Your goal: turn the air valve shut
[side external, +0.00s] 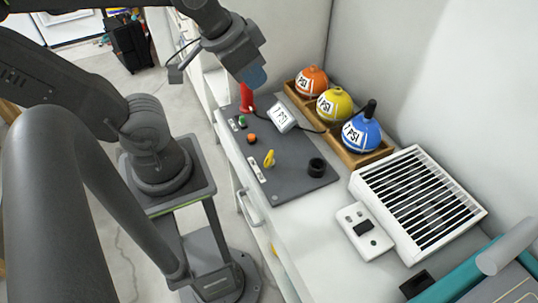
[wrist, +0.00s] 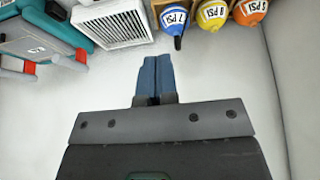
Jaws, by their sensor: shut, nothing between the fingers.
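A small yellow handle (side external: 269,158), which looks like the air valve, stands up on a dark grey panel (side external: 285,182) on the white bench in the side external view. My gripper (side external: 254,76) is above the far end of that panel, near a red upright object (side external: 247,97) and well apart from the yellow handle. Its blue fingers are together and empty, as the wrist view (wrist: 155,75) also shows. The panel and handle are not visible in the wrist view.
The panel also bears a tilted gauge display (side external: 283,116), green and orange buttons and a black ring (side external: 317,167). Behind it, a wooden rack (side external: 369,156) holds orange, yellow and blue PSI-labelled balls. A white vent box (side external: 420,200) and a small control box (side external: 362,231) stand to the right.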

